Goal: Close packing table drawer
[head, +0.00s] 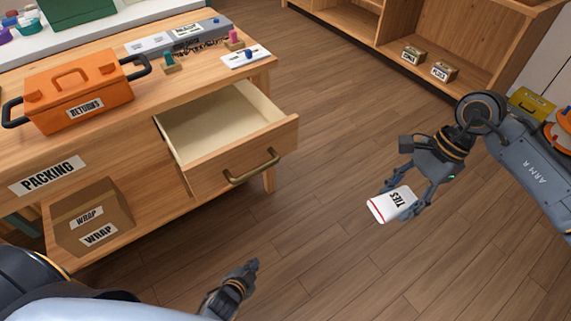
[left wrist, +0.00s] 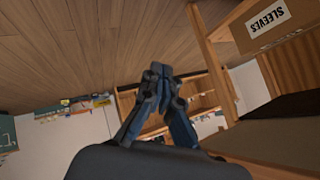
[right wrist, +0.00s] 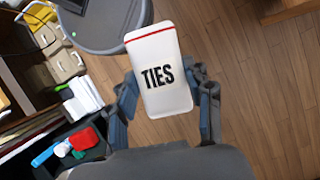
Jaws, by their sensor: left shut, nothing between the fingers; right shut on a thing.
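The packing table (head: 160,35) stands at the left in the head view, with a "PACKING" label on its front. Its wooden drawer (head: 243,160) is pulled out and looks empty inside. The drawer has a brass handle (head: 252,168) on its front. My left gripper (head: 253,264) is shut and empty, low in front of the drawer and apart from the handle; its closed fingers also show in the left wrist view (left wrist: 165,72). My right gripper (head: 404,197) is shut on a white "TIES" packet (right wrist: 160,75) with a red stripe, held out to the right of the drawer.
An orange "RETURNS" box (head: 80,92) sits on the tabletop. A "WRAP" carton (head: 92,218) stands on the shelf below. A wooden shelf unit with small boxes (head: 413,56) is at the back right. The floor (head: 330,130) between drawer and right arm is clear.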

